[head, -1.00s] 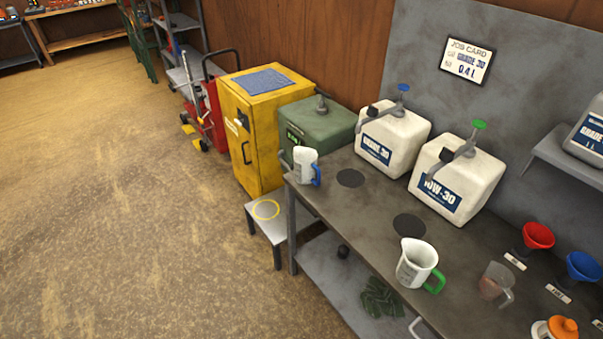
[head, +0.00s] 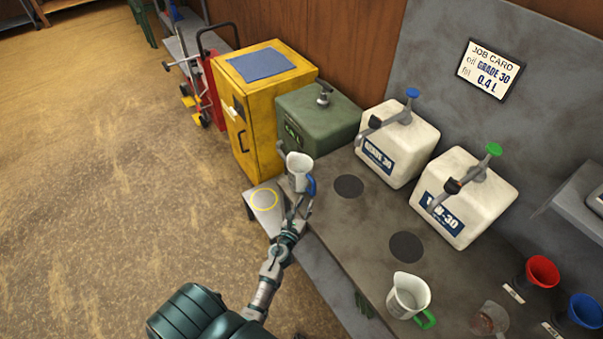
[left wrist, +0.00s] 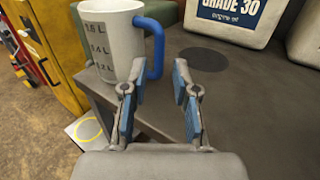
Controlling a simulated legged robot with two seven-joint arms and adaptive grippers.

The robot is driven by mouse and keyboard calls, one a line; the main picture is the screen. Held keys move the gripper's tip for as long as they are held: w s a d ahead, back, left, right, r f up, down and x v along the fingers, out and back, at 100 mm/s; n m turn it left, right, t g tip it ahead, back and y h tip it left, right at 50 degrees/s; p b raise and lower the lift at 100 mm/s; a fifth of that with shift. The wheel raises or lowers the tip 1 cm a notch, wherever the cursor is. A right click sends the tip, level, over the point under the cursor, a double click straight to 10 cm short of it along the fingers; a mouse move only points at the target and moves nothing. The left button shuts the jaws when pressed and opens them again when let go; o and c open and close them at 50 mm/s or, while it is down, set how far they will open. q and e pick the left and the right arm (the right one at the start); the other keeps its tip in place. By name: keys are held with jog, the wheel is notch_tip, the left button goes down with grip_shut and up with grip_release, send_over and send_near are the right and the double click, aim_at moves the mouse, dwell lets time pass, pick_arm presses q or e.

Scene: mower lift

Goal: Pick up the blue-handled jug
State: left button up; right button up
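The blue-handled jug (head: 297,169) is white and stands upright at the far left corner of the grey workbench (head: 345,215). It fills the upper left of the left wrist view (left wrist: 112,42), with volume marks on its side and its blue handle (left wrist: 155,45) facing right. My left gripper (left wrist: 159,66) is open and empty, its blue-padded fingers spread just short of the handle, which lies roughly in line with the gap. In the head view the left gripper (head: 299,207) is at the bench edge beside the jug, partly overlapping it. My right gripper is not in view.
White GRADE 30 (head: 398,143) and 10W-30 (head: 463,198) containers stand behind. A green container (head: 318,120) is beyond the jug. A green-handled jug (head: 408,295) and red (head: 541,270) and blue (head: 584,309) funnels are at right. A low stand (head: 262,203) is left of the bench.

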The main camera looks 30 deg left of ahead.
aim_at(313, 189)
pick_arm(q)
jog(key=w, duration=0.1)
jog(key=w+a, duration=0.1)
jog(key=w, duration=0.2)
jog(key=shift+a+f, duration=0.3)
jog(key=shift+w+d, duration=0.1)
jog(key=shift+w, duration=2.25)
jog(key=shift+s, duration=0.1)
jog(key=c, duration=0.4)
jog(key=shift+a+f, duration=0.1)
jog(key=shift+a, duration=0.2)
grip_shut()
